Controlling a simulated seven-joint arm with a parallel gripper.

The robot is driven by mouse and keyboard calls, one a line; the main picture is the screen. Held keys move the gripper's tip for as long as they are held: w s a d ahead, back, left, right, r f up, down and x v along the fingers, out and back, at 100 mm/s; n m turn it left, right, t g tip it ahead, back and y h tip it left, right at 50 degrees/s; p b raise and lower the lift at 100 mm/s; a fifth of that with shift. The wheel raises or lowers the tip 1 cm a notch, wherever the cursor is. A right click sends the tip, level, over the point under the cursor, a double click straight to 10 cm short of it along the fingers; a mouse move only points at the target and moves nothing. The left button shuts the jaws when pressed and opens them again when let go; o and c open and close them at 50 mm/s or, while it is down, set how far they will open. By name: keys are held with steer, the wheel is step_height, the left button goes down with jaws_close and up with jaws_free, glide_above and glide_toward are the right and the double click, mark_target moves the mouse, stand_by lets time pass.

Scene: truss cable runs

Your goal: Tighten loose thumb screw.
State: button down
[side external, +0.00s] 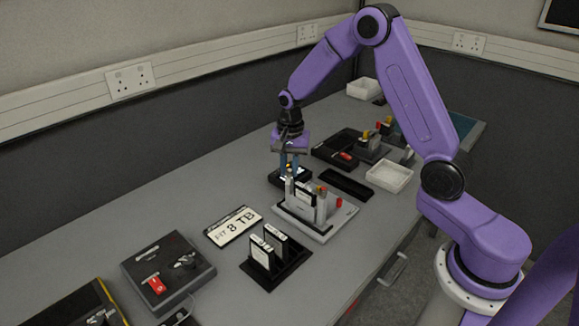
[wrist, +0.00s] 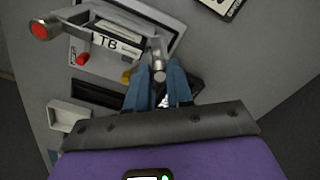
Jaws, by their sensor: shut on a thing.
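In the wrist view the fixture (wrist: 170,35) holds a drive labelled TB (wrist: 120,45). My gripper (side external: 289,172) points down at the fixture's back left corner. In the wrist view its blue fingers (wrist: 159,84) are closed around a small silver cylindrical part (wrist: 158,62), which looks like the thumb screw. The fingers hide its lower part, and its thread and seating cannot be seen.
A red-ended post (wrist: 40,30) and a red tab (wrist: 82,59) are close by. A black tray (side external: 346,184) and white bin (side external: 390,176) lie to the right. A drive rack (side external: 275,268), 8 TB plate (side external: 233,227) and dark switch box (side external: 168,270) stand nearer the camera.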

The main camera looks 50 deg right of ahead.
mark_target(290, 170)
steer(key=n, duration=0.5)
steer(key=shift+n, duration=0.3)
steer(key=n, duration=0.5)
steer(key=shift+n, duration=0.3)
stand_by(0.4)
steer(key=c, duration=1)
jaws_free()
steer(key=r, duration=1.7)
steer(key=shift+d+r, duration=0.2)
steer(key=shift+a, duration=0.1)
